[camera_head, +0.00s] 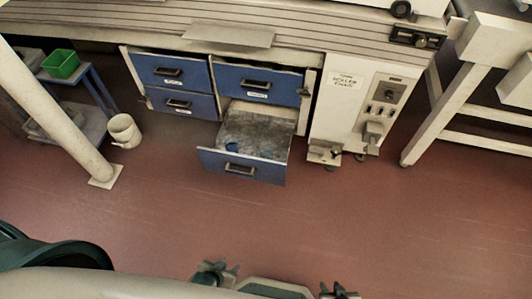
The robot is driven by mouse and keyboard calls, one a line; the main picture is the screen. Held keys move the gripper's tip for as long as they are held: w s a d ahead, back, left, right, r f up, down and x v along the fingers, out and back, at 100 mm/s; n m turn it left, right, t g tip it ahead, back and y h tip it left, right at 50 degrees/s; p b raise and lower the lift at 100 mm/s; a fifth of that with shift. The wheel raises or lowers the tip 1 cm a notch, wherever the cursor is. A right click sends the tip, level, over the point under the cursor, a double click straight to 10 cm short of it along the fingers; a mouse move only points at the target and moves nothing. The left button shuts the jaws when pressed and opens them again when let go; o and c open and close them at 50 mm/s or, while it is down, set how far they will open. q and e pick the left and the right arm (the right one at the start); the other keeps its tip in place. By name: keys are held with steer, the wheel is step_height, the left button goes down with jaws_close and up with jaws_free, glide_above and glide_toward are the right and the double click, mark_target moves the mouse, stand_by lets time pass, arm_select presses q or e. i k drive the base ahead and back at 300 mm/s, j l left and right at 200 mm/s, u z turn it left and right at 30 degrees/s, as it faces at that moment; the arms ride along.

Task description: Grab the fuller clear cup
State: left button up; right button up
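I see no clear cup in the head view. My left gripper (217,270) shows small and dark at the bottom edge, over the red floor. My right gripper (339,290) is at the bottom edge further right, partly cut off. Both are far from the furniture, and nothing can be made out in them. Their fingers are too small and dark to tell open from shut.
A blue drawer (241,167) stands pulled out, with a small blue item (232,147) inside. A white bucket (124,131) stands left of the drawers. A green bin (60,64) sits on a cart. A pale post (60,112) rises at left. The red floor (400,230) is clear.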

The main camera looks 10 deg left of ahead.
mark_target(231, 141)
steer(key=j+z, duration=0.25)
steer(key=z, duration=0.15)
steer(key=i+j+z, duration=0.1)
steer(key=j+z, duration=0.15)
steer(key=z, duration=0.15)
steer(key=j+z, duration=0.2)
steer(key=j, duration=0.6)
steer(key=j+z, duration=0.2)
steer(key=j, duration=0.65)
steer(key=k+j, duration=0.1)
steer(key=j, duration=0.5)
steer(key=k+j, duration=0.1)
steer(key=j, duration=0.55)
